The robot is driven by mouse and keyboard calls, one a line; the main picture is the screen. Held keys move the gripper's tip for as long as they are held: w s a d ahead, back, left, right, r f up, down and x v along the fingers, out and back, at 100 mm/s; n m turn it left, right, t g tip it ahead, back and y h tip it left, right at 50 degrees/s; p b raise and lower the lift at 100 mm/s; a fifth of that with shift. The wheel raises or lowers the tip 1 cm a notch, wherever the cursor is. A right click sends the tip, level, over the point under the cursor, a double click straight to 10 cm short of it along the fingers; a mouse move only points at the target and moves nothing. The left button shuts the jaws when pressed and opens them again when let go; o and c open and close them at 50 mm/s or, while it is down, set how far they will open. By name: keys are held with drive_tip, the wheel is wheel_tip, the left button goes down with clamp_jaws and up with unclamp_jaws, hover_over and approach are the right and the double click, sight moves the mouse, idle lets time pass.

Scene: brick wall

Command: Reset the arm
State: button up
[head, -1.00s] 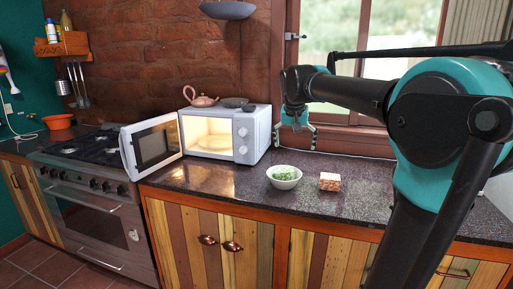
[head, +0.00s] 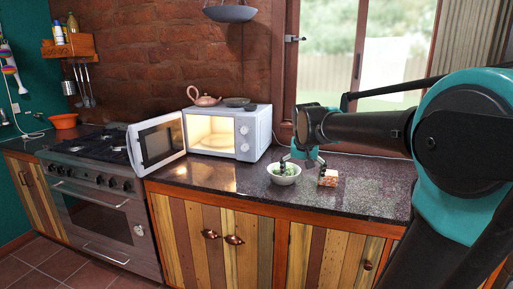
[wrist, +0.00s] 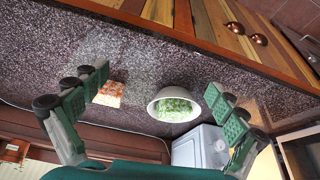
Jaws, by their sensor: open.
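My gripper (head: 302,160) is open and empty, fingers pointing down over the counter in the head view. Its fingers stand apart by the white bowl (head: 284,178) of chopped green pieces and the small orange-and-white block (head: 328,178). In the wrist view, the open gripper (wrist: 157,88) frames the bowl (wrist: 153,108) between its fingers, nearer the right one. The block (wrist: 110,94) shows just beside the left fingertip. I cannot tell whether a finger touches the bowl or block. My arm reaches in from the right side of the head view.
The dark speckled counter (head: 380,190) is clear to the right of the block. A microwave (head: 256,133) stands left of the bowl with its door (head: 158,145) open. A teapot (head: 204,100) and a dark pan (head: 237,102) sit on top. A stove (head: 100,210) is farther left.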

drive_tip(key=s+d+f+n+y, duration=0.1)
drive_tip(key=s+d+f+n, duration=0.1)
drive_tip(key=s+f, duration=1.9)
drive_tip(key=shift+s+d+f, duration=0.15)
drive_tip(key=shift+d+f, duration=0.4)
drive_tip(key=shift+f, duration=0.25)
